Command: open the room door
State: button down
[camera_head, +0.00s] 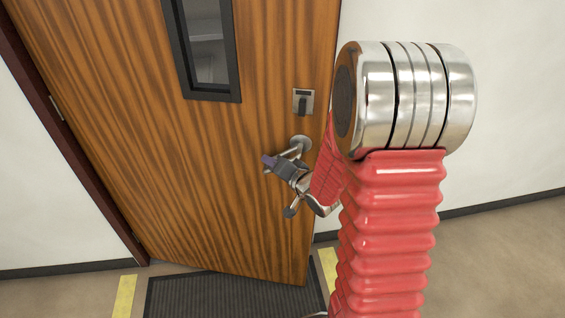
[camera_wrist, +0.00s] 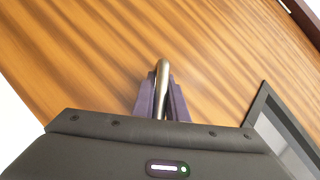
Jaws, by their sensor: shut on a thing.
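The room door (camera_head: 200,150) is brown striped wood with a narrow dark-framed window. It stands at an angle to the white wall, with its right edge apart from the frame, so it looks ajar. Its metal lever handle (camera_head: 298,147) is near the right edge. My gripper (camera_head: 272,162) is at the lever, partly hidden behind my arm. In the wrist view, the two purple-grey fingers (camera_wrist: 161,100) are shut on the lever handle (camera_wrist: 162,72), one on each side. The door surface fills most of that view.
A lock plate (camera_head: 303,102) sits above the handle. A dark ribbed mat (camera_head: 230,297) lies at the door's foot between yellow floor strips (camera_head: 125,297). White wall (camera_head: 510,110) stands to the right, with bare floor (camera_head: 500,250) below it.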

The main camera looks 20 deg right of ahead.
jog(key=c, duration=1.8)
grip_release()
jog(key=shift+d, duration=0.1)
jog(key=shift+o, duration=0.2)
